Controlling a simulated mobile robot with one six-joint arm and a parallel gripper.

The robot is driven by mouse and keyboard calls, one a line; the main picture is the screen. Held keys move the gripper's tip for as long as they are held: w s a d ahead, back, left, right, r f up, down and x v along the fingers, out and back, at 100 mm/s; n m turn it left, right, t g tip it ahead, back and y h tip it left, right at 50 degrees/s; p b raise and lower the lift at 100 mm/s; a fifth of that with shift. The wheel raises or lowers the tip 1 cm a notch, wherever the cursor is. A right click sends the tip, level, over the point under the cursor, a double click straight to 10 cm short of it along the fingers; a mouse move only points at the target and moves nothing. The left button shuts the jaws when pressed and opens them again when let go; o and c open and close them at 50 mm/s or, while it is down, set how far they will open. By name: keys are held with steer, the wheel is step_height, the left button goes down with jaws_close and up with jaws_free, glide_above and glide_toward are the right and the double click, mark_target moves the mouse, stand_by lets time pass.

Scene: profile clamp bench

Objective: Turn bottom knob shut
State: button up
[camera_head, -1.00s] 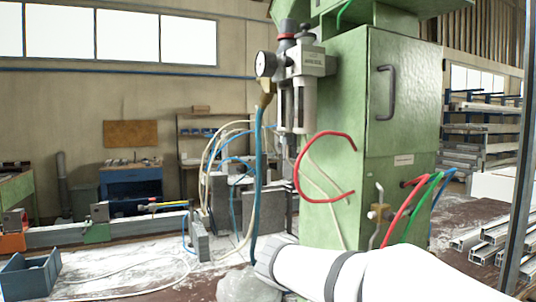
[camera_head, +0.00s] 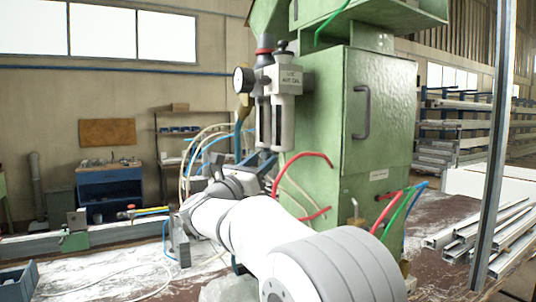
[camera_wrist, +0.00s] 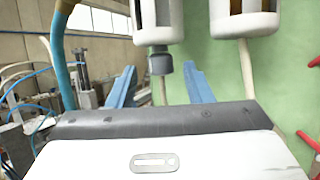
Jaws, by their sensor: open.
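The bottom knob (camera_wrist: 160,63) is a small dark grey cylinder under the left clear bowl of the air filter unit (camera_head: 277,82). A tube hangs below it in the wrist view. My gripper (camera_wrist: 160,68) is open, with one blue finger on each side of the knob in that view. Gaps show between the knob and both fingers, and I cannot tell how deep it sits between them. In the head view my gripper (camera_head: 252,158) is just below the bowls, where the knob is hard to make out.
The green machine cabinet (camera_head: 355,125) stands close on the right. A blue hose (camera_wrist: 60,55) runs just left of my gripper. Red hoses (camera_head: 305,160) loop from the cabinet front. A pressure gauge (camera_head: 243,80) sticks out left of the filter unit. A metal post (camera_head: 492,150) stands farther right.

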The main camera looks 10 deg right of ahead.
steer(key=shift+x, duration=1.4)
steer(key=shift+c, duration=0.5)
steer(key=c, duration=0.9)
steer(key=n+t+y+b, duration=0.2)
steer(key=t+y+b, duration=0.1)
steer(key=y+b, duration=0.1)
steer(key=shift+s+d+f+n+t, duration=0.15)
steer(key=shift+f+n+t, duration=0.15)
steer(key=shift+n, duration=0.1)
steer(key=shift+r+n+t+y+b, duration=0.15)
steer(key=shift+n+t+y+b, duration=0.25)
steer(key=shift+y+b, duration=0.25)
steer(key=shift+r+n+t+y+b, duration=0.2)
steer(key=shift+n+t+y+b, duration=0.2)
steer(key=shift+y, duration=0.35)
steer(key=o, duration=1)
